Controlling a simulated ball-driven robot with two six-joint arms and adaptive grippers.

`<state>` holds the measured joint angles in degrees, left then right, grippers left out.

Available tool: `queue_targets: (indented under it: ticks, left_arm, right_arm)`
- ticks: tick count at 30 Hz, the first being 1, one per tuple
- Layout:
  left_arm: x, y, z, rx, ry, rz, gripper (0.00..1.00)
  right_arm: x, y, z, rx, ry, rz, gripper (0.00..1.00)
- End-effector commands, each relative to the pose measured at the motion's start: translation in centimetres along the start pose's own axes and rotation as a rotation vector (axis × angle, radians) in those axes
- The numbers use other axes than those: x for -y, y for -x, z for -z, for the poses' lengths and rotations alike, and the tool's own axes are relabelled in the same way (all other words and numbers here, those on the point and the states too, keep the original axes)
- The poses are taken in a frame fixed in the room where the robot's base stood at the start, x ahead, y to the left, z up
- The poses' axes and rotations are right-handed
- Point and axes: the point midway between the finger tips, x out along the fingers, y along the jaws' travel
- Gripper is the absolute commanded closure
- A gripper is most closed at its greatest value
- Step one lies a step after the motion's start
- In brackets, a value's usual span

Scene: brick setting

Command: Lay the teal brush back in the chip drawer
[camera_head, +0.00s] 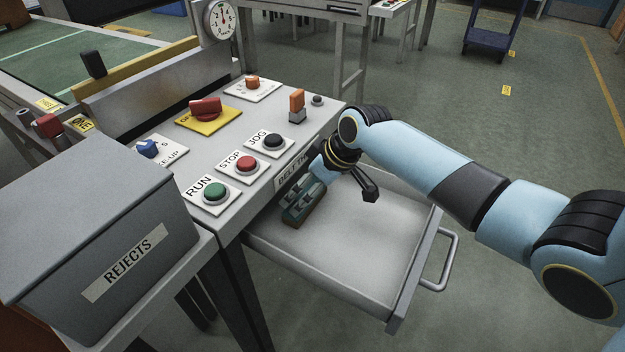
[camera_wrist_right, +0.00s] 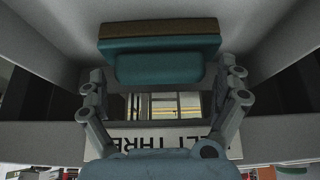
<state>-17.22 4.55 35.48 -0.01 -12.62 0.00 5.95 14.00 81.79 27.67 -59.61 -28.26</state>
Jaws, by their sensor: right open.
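The chip drawer (camera_head: 375,250) is pulled open under the control panel. The teal brush (camera_head: 303,213) is inside it, at its back left, near the panel front. In the right wrist view the brush (camera_wrist_right: 158,68) shows its teal handle and brown edge, against the pale drawer floor. My right gripper (camera_head: 336,196) reaches down into the drawer from the right. Its fingers are spread, one at each end of the brush's teal handle in the wrist view. I cannot tell whether they touch it. My left gripper is not in view.
The panel above the drawer carries a green RUN button (camera_head: 214,192), a red STOP button (camera_head: 247,163) and a dark JOG button (camera_head: 274,141). A grey REJECTS bin (camera_head: 95,215) stands at the left. The drawer's front and right parts are bare.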

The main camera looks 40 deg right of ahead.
Motion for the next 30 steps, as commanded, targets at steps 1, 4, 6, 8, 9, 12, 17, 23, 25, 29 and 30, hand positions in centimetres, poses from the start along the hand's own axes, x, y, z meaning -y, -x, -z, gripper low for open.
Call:
queue_targets:
  ticks: [1, 4, 6, 8, 9, 12, 17, 23, 25, 29, 30]
  left_arm:
    - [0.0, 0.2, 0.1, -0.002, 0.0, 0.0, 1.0]
    - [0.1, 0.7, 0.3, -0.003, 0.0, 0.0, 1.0]
    - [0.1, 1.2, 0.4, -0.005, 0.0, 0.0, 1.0]
    - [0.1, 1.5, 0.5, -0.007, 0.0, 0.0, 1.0]
    - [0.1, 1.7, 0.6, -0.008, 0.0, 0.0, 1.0]
    - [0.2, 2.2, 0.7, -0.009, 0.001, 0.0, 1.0]
    - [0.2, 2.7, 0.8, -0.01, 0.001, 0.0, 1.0]
    - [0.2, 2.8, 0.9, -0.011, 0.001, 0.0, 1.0]
    - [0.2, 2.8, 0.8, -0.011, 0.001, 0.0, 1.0]
    - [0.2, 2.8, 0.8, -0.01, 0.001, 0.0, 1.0]
    - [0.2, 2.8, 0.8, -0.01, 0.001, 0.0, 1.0]
  right_arm:
    - [-0.1, 0.5, 0.1, -0.001, 0.001, -0.002, 0.0]
    - [-0.1, 2.0, 0.1, -0.001, 0.002, -0.003, 0.0]
    - [-0.1, 3.5, 0.1, -0.001, 0.004, -0.003, 0.0]
    - [-0.1, 5.0, 0.2, -0.001, 0.004, -0.004, 0.0]
    - [-0.1, 5.9, 0.2, -0.001, 0.004, -0.003, 0.0]
    - [-0.2, 8.2, 0.1, 0.0, 0.005, -0.004, 0.0]
    - [-0.1, 10.8, 0.1, -0.001, 0.002, -0.003, 0.0]
    - [0.0, 12.1, 0.1, 0.0, 0.0, 0.0, 0.0]
    - [0.0, 12.2, 0.1, 0.0, 0.0, 0.0, 0.0]
    - [0.0, 12.1, 0.1, 0.0, 0.0, 0.0, 0.0]
    - [0.0, 12.1, 0.1, 0.0, 0.0, 0.0, 0.0]
